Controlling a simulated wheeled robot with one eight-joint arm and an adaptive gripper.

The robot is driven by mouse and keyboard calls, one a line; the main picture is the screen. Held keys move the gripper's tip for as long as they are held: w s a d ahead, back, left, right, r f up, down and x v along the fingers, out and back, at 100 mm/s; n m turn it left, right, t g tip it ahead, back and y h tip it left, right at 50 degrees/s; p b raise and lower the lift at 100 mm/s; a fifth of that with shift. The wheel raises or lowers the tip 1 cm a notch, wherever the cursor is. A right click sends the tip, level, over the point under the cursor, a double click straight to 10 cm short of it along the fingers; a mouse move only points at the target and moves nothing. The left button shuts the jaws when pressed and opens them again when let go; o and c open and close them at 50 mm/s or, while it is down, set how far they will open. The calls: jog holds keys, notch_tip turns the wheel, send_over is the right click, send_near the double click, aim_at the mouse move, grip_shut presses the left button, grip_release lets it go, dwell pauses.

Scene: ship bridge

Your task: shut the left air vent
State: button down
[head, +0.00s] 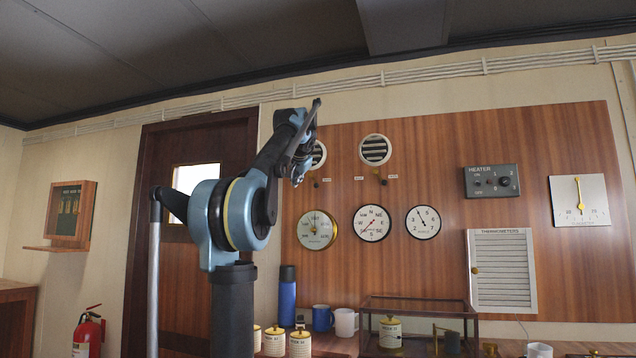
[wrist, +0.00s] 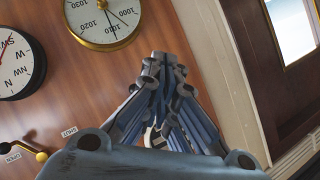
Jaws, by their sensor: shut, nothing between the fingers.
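The left air vent (head: 319,155) is a round, white-rimmed grille on the wood panel in the head view. My arm covers its left part. Its small dark lever knob (head: 316,184) shows below it, close to the label on its right (head: 327,180); the label on its left is hidden. My gripper (head: 297,180) is shut and empty, tips pointing down just left of this knob; the gap to it in depth is unclear. In the wrist view, my gripper (wrist: 155,62) covers the left lever, and the yellow ball (wrist: 41,157) between SHUT and OPEN labels appears to belong to the right vent.
The right vent (head: 375,150) has its own lever (head: 383,181) near its right label. A barometer (head: 317,230), a compass dial (head: 371,223) and another dial (head: 423,222) hang below. A blue flask (head: 287,303), mugs and a glass case (head: 418,306) stand lower down.

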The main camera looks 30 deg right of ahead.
jog(key=s+d+r+m+h, duration=0.3)
jog(key=d+r, duration=0.6)
jog(key=shift+s+d, duration=0.25)
jog(key=shift+d, duration=0.15)
jog(key=shift+w+f, duration=0.1)
jog(key=a+f+x, duration=0.2)
jog(key=x, duration=1)
jog(key=shift+w+d, duration=0.25)
jog(key=shift+w, duration=0.3)
